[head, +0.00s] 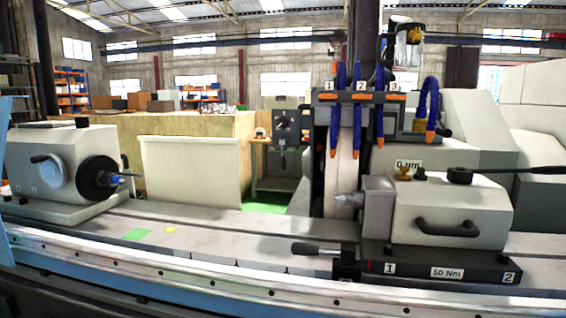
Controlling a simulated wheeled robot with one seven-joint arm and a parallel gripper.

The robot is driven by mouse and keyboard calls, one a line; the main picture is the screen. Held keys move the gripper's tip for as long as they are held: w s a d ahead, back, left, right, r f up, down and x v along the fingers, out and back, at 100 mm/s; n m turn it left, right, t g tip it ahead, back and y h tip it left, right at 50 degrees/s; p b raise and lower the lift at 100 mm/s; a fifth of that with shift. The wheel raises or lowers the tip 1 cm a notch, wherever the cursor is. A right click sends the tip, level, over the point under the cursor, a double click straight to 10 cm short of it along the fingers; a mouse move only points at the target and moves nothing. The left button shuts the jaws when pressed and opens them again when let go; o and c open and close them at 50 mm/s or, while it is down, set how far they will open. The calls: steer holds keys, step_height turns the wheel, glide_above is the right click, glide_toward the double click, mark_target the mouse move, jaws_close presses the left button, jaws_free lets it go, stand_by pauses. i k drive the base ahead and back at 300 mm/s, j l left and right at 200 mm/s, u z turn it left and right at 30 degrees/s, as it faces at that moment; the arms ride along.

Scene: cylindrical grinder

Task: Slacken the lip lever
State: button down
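A lever with a dark grip (306,249) sticks out to the left from the front of the tailstock base (440,264), at the table's front lip. It lies about level, and its right end meets a small dark block (346,264). A second, longer black lever (505,171) lies across the top of the tailstock (450,205) and points right. No label names either one; the front one sits at the lip. The base carries the marks 1, 50 Nm and 2. My gripper is not in view, and nothing is seen touching either lever.
The workhead (65,170) stands at the left end of the table (220,228). Green (137,234) and yellow (170,230) patches lie on the table. The grinding wheel (340,165) and orange-tipped blue nozzles (357,110) stand behind the tailstock. The table's middle is otherwise clear.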

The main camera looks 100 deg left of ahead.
mark_target(282, 143)
steer(key=u, duration=3.65)
steer(key=i+l, duration=0.4)
steer(key=l, duration=0.1)
